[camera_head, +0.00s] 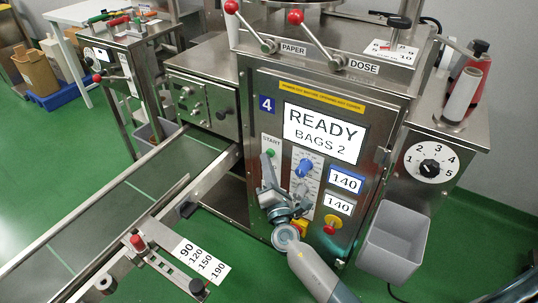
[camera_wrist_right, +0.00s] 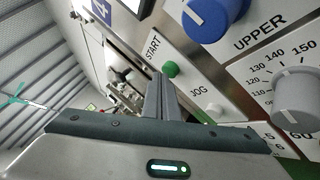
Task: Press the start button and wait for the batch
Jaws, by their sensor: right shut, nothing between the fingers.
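The packing machine's front panel (camera_head: 255,115) carries a display (camera_head: 325,132) reading "READY BAGS 2". Below and left of the display is the green start button (camera_head: 270,153) under the label START. It also shows in the right wrist view (camera_wrist_right: 170,69), uncovered. My right gripper (camera_head: 267,170) is shut and empty, its fingers pointing up the panel with the tips just below the start button. In the right wrist view the closed fingertips (camera_wrist_right: 159,82) are beside the button; I cannot tell if they touch it. My left gripper is not in view.
A blue knob (camera_head: 304,168) and grey knobs sit right of the gripper. A red stop button on yellow (camera_head: 332,223) is lower right. A grey bin (camera_head: 394,240) hangs at the machine's right. A conveyor (camera_head: 120,215) extends left. Red-knobbed levers (camera_head: 295,17) stand on top.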

